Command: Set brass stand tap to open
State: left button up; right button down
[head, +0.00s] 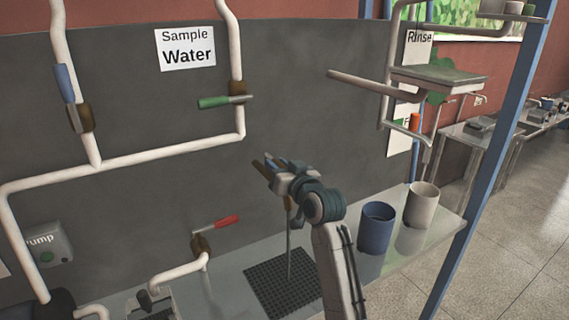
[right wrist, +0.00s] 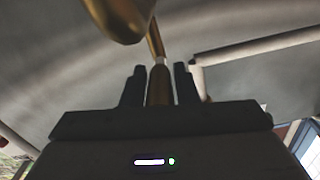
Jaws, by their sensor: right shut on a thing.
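The brass stand tap rises on a thin upright pipe (head: 289,245) behind the black drain grid, and my gripper covers most of its top in the head view. In the right wrist view its curved brass spout (right wrist: 118,18) crosses the top, and a brass piece with a pale band runs down between my fingers. My right gripper (head: 272,168) is shut on this brass part, seen in the wrist view between the dark fingertips (right wrist: 159,82). Which way the tap's handle is turned is hard to tell. My left gripper is not in view.
A black drain grid (head: 270,293) lies on the bench below. A blue cup (head: 377,228) and a grey cup (head: 422,205) stand to its right. A red-handled valve (head: 220,224) is at left; green (head: 222,101) and blue (head: 65,84) ones are on wall pipes.

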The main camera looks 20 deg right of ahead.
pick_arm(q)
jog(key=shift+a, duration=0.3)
pick_arm(e)
jog(key=shift+r, duration=0.2)
jog(key=c, duration=1.3)
grip_release()
jog(key=shift+o, duration=0.9)
jog(key=shift+f, duration=0.15)
jog(key=shift+s+f, duration=0.1)
jog(key=shift+s, duration=0.1)
pick_arm(q)
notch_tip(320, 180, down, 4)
jog(key=b, duration=0.3)
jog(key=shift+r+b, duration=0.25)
jog(key=shift+b, duration=0.05)
pick_arm(e)
jog(key=v, duration=1)
jog(key=shift+s, duration=0.2)
jog(key=shift+a, duration=0.1)
